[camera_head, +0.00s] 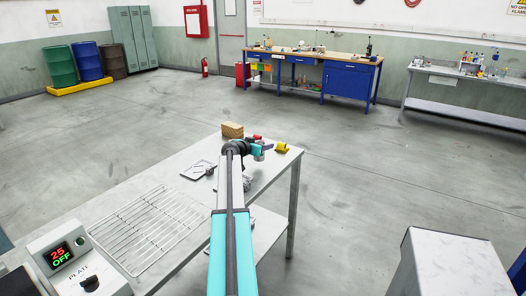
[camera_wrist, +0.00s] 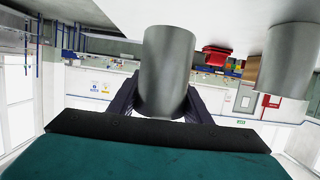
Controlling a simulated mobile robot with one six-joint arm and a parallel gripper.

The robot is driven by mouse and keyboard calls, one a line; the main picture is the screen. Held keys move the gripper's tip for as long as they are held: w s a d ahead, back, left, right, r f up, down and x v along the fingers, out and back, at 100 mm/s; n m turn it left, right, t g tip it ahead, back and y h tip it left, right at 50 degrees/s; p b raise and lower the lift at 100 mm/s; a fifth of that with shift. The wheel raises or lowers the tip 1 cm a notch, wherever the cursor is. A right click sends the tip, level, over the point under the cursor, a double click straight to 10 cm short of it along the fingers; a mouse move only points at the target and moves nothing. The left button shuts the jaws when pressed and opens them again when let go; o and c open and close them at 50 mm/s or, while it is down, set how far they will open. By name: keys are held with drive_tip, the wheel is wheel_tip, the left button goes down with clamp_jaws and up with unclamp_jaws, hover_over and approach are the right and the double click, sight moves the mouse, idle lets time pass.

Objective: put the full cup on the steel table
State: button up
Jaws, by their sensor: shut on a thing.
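My gripper (camera_head: 262,149) is at the far end of the steel table (camera_head: 186,152), above or at its top. In the wrist view its dark fingers (camera_wrist: 164,104) are shut around a plain grey metal cup (camera_wrist: 168,62). The wrist picture is upside down, with the pale table top along its upper edge. I cannot see into the cup, so its contents are hidden. I cannot tell whether its base touches the table. A second grey cylinder (camera_wrist: 287,58) stands to the right in the wrist view, apart from the held cup.
A brown box (camera_head: 232,130), a red item (camera_head: 257,137) and a yellow item (camera_head: 282,147) lie near the gripper. A wire rack (camera_head: 150,228) and a hot plate (camera_head: 78,262) occupy the near end. A flat plate (camera_head: 197,170) lies mid-table. A white-topped cabinet (camera_head: 450,262) stands right.

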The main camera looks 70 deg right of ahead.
drive_tip(key=shift+d, duration=0.1)
idle(0.3)
drive_tip(key=shift+w+d, duration=0.25)
drive_tip(key=shift+d, duration=0.2)
wheel_tip(320, 180, down, 3)
drive_tip(key=shift+a+f+p, duration=0.1)
drive_tip(key=shift+f+p, duration=0.05)
drive_tip(key=shift+p, duration=0.7)
drive_tip(key=shift+f, duration=0.15)
drive_tip(key=shift+f+b, duration=0.15)
drive_tip(key=shift+b, duration=0.2)
drive_tip(key=o, duration=1.2)
drive_tip(key=shift+c, duration=0.2)
drive_tip(key=shift+r+p, duration=0.25)
drive_tip(key=shift+p, duration=0.15)
